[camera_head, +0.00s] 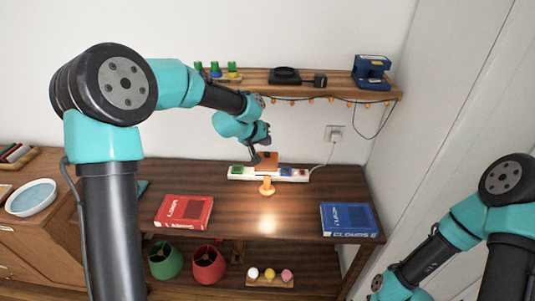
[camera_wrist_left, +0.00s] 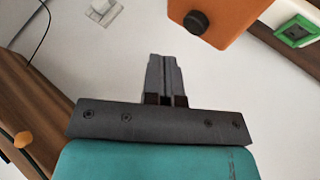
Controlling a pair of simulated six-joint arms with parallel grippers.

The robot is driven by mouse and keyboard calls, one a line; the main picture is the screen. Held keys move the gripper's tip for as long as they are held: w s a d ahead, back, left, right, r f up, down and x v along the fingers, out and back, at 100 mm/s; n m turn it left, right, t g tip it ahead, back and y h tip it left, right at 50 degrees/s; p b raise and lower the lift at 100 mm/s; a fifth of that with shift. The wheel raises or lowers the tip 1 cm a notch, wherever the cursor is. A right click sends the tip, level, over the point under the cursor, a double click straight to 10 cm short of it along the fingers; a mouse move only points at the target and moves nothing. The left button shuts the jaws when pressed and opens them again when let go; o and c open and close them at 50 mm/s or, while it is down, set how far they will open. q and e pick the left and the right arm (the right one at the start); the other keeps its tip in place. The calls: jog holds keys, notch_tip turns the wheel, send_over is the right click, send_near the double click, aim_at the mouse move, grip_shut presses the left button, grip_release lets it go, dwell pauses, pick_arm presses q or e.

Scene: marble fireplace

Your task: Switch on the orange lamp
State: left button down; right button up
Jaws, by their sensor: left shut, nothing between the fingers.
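The orange lamp (camera_head: 266,187) stands on the wooden table in front of a white power strip, with an orange block-like head on top. A bright patch of light lies on the tabletop in front of it. In the left wrist view an orange body (camera_wrist_left: 235,18) with a dark round knob (camera_wrist_left: 195,22) shows at the upper right. My left gripper (camera_head: 254,160) is beside the left of the lamp's head. In the wrist view its fingers (camera_wrist_left: 165,58) are shut and empty, apart from the knob. My right gripper is out of view below the picture.
The power strip (camera_head: 236,171) carries coloured sockets. A red book (camera_head: 184,212) and a blue book (camera_head: 348,219) lie on the table (camera_head: 300,225). A shelf (camera_head: 340,84) with string lights hangs above.

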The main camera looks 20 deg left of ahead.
aim_at(266, 153)
pick_arm(q)
jog(key=shift+r, duration=1.75)
